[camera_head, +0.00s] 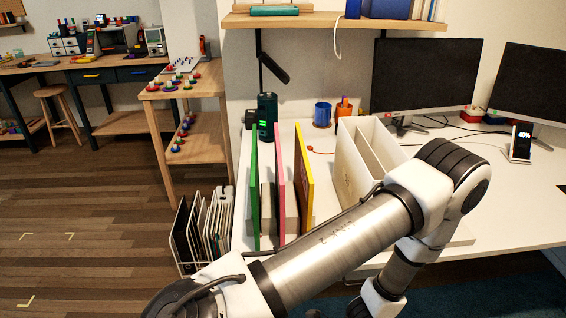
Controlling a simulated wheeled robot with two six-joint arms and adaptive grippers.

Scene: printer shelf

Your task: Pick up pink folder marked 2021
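A pink folder (279,178) stands upright on the white desk (327,142), seen nearly edge-on. It is between a green folder (254,190) on its left and a yellow folder (303,182) on its right. Pale upright supports show between the folders. No 2021 marking can be read from here. One of my arms crosses the lower middle of the view in front of the desk. Neither of my grippers is in view.
A white file holder (350,172) with open compartments stands right of the folders, partly behind my arm. A dark green canister (266,112), a blue mug (322,114), an orange cup (343,108) and monitors (424,76) stand behind. A wire rack (212,222) sits left.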

